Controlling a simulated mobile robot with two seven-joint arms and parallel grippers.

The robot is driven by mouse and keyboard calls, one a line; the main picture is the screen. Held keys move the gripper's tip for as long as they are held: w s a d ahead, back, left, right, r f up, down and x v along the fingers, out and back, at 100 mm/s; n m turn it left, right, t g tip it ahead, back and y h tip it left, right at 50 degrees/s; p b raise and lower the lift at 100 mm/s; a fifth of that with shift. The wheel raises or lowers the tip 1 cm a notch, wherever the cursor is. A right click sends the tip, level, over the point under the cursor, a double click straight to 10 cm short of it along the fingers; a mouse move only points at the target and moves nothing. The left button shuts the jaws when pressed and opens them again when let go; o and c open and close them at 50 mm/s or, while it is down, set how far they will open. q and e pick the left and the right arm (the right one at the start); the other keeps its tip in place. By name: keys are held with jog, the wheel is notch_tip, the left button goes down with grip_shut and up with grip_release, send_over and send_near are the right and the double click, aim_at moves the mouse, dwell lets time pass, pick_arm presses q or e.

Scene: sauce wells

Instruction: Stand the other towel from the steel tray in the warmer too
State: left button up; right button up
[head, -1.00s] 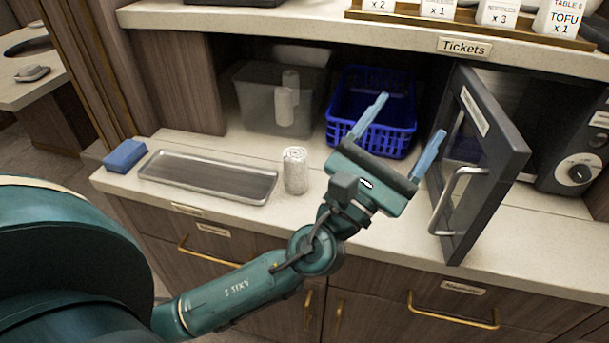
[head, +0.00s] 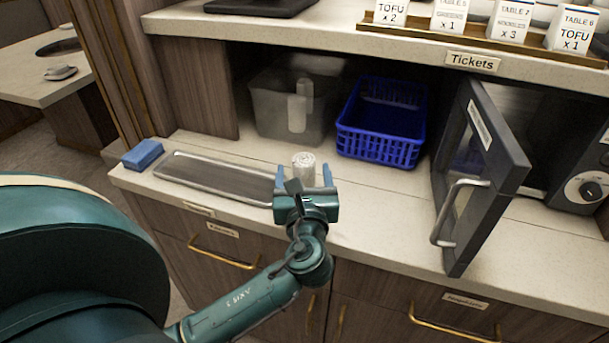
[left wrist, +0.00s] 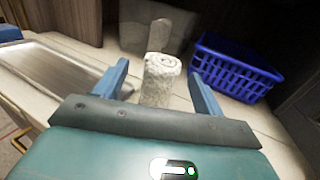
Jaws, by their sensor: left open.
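A white rolled towel (head: 304,166) stands upright on the counter at the right end of the steel tray (head: 215,177). My left gripper (head: 305,178) is open, with its blue fingers pointing at the towel from the front. In the left wrist view the towel (left wrist: 161,80) stands between and just beyond the two fingertips (left wrist: 158,78); I cannot tell whether either touches it. The steel tray is empty. My right gripper is not in view.
A blue basket (head: 382,122) and a translucent grey bin (head: 285,105) holding something white stand behind the towel under the shelf. A blue sponge (head: 142,154) lies left of the tray. The counter between towel and door is clear.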

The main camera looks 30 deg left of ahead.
aim_at(304, 157)
pick_arm(q)
jog(key=shift+x, duration=2.75)
jog(key=shift+d+r, duration=0.1)
jog(key=shift+c, duration=0.4)
jog(key=c, duration=1.1)
jog(key=shift+o, duration=0.2)
